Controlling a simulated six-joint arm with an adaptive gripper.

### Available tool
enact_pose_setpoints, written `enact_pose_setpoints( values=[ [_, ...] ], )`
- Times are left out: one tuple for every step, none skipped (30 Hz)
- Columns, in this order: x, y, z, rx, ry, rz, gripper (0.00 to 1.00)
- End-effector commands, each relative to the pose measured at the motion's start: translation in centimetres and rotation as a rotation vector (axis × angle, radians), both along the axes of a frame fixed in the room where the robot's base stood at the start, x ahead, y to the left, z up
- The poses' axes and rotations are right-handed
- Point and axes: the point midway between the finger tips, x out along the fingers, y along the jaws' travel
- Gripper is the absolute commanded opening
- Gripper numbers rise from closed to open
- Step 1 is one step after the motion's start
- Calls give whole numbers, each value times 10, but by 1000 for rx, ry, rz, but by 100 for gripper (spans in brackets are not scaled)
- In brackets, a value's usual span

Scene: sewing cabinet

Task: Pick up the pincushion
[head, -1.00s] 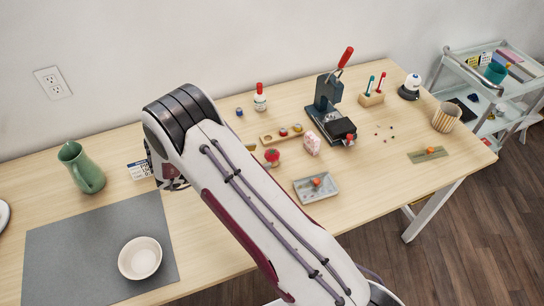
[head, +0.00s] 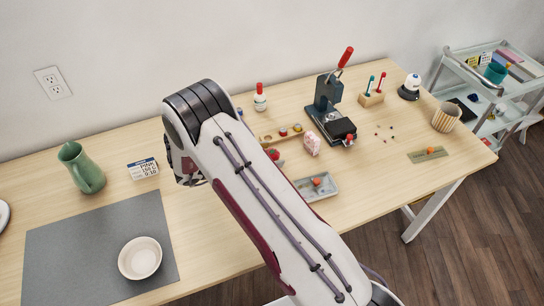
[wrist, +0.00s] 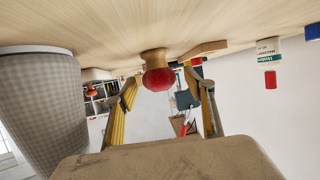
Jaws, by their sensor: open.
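The pincushion (wrist: 158,79), a red dome on a pale wooden base, stands on the table. The wrist view is upside down, with the tabletop along its top edge. My gripper (wrist: 163,92) is open, its two yellow-padded fingers apart, and nothing is held. The pincushion shows between the fingertips, seemingly beyond them; the exact gap cannot be told. In the head view only a bit of the red pincushion (head: 274,154) shows past my arm, which hides the rest of it and my fingers.
A large grey dotted tapered thing (wrist: 38,105) stands close on the left in the wrist view. The grey mat (head: 70,255) is mostly clear.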

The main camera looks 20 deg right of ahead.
Motion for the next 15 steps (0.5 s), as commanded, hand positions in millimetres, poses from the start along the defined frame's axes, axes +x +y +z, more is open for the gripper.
enact_pose_setpoints(
  values=[
    [0, -5, -2, 0, 1, -2, 53],
    [1, -7, -3, -1, 0, -1, 53],
    [1, -8, -3, -1, 0, -1, 53],
    [1, -9, -4, 0, 0, 0, 53],
    [1, -10, -4, 0, 0, 0, 53],
    [2, -10, -5, 0, 0, 0, 53],
    [2, -11, -5, 0, 0, 0, 53],
    [2, -11, -5, 0, 1, 1, 53],
    [2, -11, -5, 0, 1, 1, 53],
    [2, -11, -5, 0, 1, 1, 53],
    [2, -11, -5, 0, 1, 1, 53],
    [2, -11, -5, 0, 1, 0, 53],
    [2, -11, -5, 0, 1, 0, 53],
    [2, -11, -5, 0, 1, 0, 53],
    [2, -10, -5, 0, 1, 0, 53]
  ],
)
